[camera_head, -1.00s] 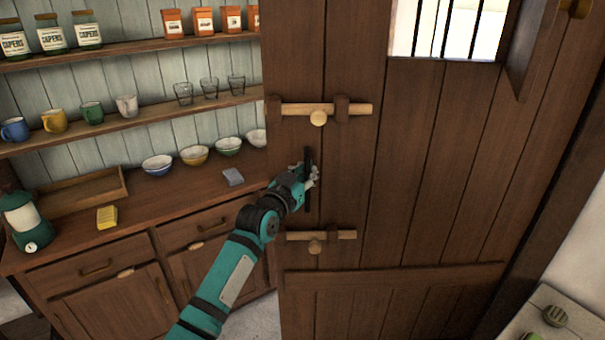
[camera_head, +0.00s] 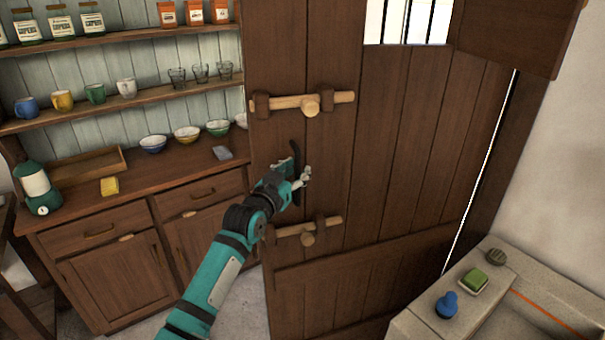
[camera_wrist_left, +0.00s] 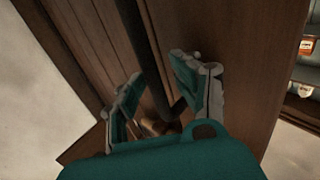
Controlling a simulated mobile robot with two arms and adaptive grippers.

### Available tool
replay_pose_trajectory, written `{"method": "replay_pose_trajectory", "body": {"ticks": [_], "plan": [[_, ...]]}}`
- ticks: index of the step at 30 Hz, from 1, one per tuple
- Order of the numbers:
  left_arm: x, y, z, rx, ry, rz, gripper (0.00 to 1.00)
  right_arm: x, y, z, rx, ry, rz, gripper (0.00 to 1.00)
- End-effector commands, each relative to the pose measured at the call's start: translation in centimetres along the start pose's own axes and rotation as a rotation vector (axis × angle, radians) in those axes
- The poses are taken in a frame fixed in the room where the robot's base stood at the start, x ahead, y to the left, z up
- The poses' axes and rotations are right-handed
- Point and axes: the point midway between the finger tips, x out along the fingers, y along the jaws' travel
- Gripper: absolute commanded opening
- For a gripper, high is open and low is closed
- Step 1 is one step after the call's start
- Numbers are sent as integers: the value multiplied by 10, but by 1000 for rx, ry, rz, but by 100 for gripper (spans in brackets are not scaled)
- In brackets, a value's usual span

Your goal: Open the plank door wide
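The brown plank door (camera_head: 400,160) stands in the middle of the head view, with a barred window near its top. Its left edge is free in front of the shelves, and a thin bright gap shows along its right side. A dark upright bar handle (camera_head: 296,160) is near the left edge, between two wooden bolts (camera_head: 310,104) (camera_head: 308,237). My left gripper (camera_head: 303,178) is at the handle. In the left wrist view its fingers (camera_wrist_left: 160,85) stand apart, one on each side of the dark bar (camera_wrist_left: 148,50). My right gripper is not in view.
A dresser (camera_head: 95,215) with shelves of jars, mugs and bowls stands to the left, behind the door's free edge. A stone counter (camera_head: 415,325) with a blue item (camera_head: 447,305) and a green block (camera_head: 474,281) is at lower right, close to the door.

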Motion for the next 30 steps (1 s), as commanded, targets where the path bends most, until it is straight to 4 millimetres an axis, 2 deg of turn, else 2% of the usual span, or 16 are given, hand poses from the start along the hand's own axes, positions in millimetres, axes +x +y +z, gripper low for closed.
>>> {"method": "replay_pose_trajectory", "body": {"ticks": [1, 4, 7, 11, 13, 17, 23, 30], "plan": [[0, 4, -2, -1, 5, 6, 38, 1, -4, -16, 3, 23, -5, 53], [1, 6, -3, -3, 5, 9, 38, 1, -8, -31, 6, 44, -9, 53], [1, 7, -2, -4, 5, 10, 38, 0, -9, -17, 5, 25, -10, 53], [1, 7, -2, -4, 3, 10, 38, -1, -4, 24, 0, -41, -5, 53], [0, 7, -1, -4, 3, 10, 38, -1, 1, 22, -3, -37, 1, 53], [-8, 7, 0, -5, 2, 11, 38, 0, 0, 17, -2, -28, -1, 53], [-38, 8, -2, -3, 5, 10, 38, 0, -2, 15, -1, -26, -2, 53], [-86, 9, -3, 0, 7, 10, 38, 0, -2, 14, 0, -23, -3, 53]]}}
